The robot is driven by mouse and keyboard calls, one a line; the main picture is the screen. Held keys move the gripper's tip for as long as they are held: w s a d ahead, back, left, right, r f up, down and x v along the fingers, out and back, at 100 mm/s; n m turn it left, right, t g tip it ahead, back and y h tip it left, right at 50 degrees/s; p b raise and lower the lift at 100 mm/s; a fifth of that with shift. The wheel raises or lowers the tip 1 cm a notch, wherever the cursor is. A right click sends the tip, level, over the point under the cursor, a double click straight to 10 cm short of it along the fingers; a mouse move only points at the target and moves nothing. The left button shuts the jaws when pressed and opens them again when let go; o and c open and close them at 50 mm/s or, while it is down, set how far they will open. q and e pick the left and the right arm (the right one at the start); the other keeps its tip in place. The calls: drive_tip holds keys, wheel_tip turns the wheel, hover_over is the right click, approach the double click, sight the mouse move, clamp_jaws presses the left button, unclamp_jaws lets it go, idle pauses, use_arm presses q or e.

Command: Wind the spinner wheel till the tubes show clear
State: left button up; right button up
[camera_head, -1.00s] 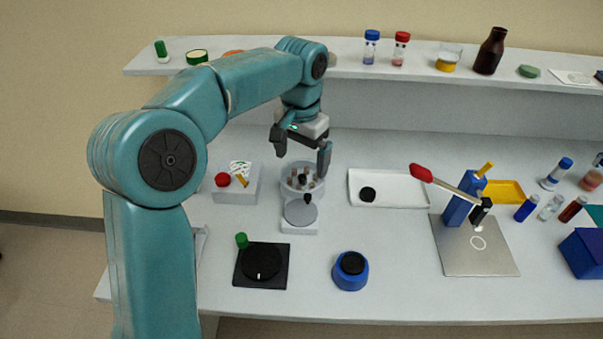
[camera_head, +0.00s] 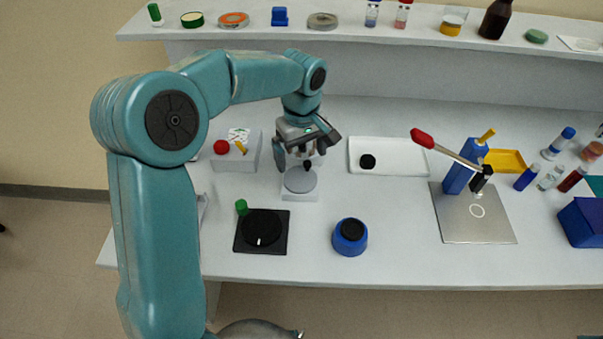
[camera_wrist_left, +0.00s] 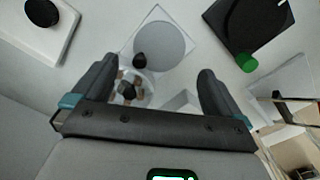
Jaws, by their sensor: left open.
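The spinner is a small white device with a flat grey disc (camera_head: 300,180) at its front and a round tube holder behind it. In the left wrist view the tube holder (camera_wrist_left: 146,95) shows tan tubes around a black knob, partly hidden by my gripper. A second black knob (camera_wrist_left: 139,60) stands between holder and grey disc (camera_wrist_left: 160,42). My left gripper (camera_head: 301,152) is open over the holder; in the wrist view its fingers (camera_wrist_left: 154,74) stand wide apart, the holder nearer the left finger. Whether they touch it I cannot tell. The tubes' clarity is too small to judge.
A black dial plate (camera_head: 243,246) with a green knob and a blue pot (camera_head: 349,238) stand in front. A white tray (camera_head: 402,170) and a lever press (camera_head: 461,168) are to the right. A grey box (camera_head: 235,159) with a red button stands close left.

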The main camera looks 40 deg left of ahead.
sight(301, 180)
use_arm(q)
wheel_tip(301, 180, down, 8)
drive_tip(key=shift+r, duration=0.2)
drive_tip(key=c, duration=0.8)
